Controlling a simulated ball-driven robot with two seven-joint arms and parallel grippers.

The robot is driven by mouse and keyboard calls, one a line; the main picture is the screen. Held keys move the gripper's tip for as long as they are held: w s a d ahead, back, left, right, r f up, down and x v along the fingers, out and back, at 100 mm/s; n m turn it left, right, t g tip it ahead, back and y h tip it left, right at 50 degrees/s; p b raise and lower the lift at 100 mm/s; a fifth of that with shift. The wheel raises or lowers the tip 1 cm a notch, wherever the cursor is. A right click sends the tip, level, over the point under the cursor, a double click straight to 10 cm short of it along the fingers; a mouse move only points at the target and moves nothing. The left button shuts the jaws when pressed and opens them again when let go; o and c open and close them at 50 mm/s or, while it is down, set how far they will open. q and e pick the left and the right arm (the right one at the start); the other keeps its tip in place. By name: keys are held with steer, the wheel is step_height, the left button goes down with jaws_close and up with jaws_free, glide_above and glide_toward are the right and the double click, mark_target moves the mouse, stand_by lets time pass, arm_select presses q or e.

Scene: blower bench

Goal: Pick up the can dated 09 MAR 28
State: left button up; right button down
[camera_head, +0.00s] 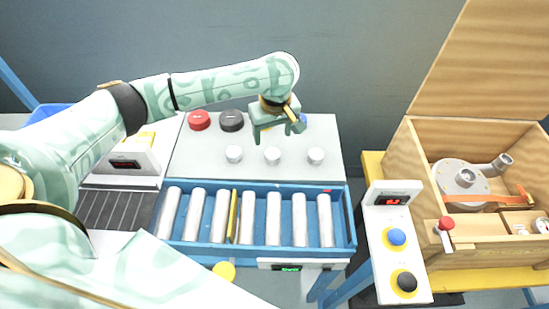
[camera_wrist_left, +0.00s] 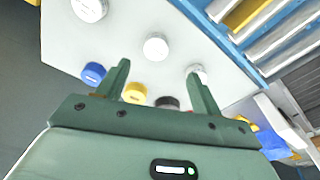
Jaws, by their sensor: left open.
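Three small round pale-topped items, perhaps the cans, stand in a row on a light grey bench top: left (camera_head: 234,153), middle (camera_head: 272,155) and right (camera_head: 316,155). In the left wrist view the middle one (camera_wrist_left: 156,46) shows just beyond the fingertips, with others beside it. No date is readable, so I cannot tell which is 09 MAR 28. My left gripper (camera_head: 278,130) is open and empty above the bench, behind the row in the head view. Its two fingers also show in the wrist view (camera_wrist_left: 158,70), apart from the items. My right gripper is not in view.
Red (camera_head: 199,120), black (camera_head: 232,120), blue (camera_wrist_left: 93,73) and yellow (camera_wrist_left: 133,93) round items stand behind the row. A blue-framed roller conveyor (camera_head: 350,225) lies in front. A button box (camera_head: 380,265) and an open wooden crate (camera_head: 405,160) are at right.

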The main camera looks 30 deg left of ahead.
arm_select(q)
steer(key=b, duration=0.2)
glide_above(273, 153)
steer(key=s, duration=0.1)
steer(key=f, duration=0.4)
steer(key=shift+s+d+f, duration=0.1)
steer(key=shift+d+f, duration=0.15)
steer(key=shift+d, duration=0.1)
steer(key=shift+f, duration=0.45)
steer(key=f+b, duration=0.3)
steer(key=w+f+b, duration=0.1)
steer(key=f, duration=0.1)
steer(key=shift+a+f+b, duration=0.15)
steer(key=shift+a+b, duration=0.15)
steer(key=shift+a, duration=0.05)
steer(key=shift+w+r, duration=0.1)
steer(key=shift+r, duration=0.1)
steer(key=shift+c, duration=0.7)
steer(key=c, duration=0.9)
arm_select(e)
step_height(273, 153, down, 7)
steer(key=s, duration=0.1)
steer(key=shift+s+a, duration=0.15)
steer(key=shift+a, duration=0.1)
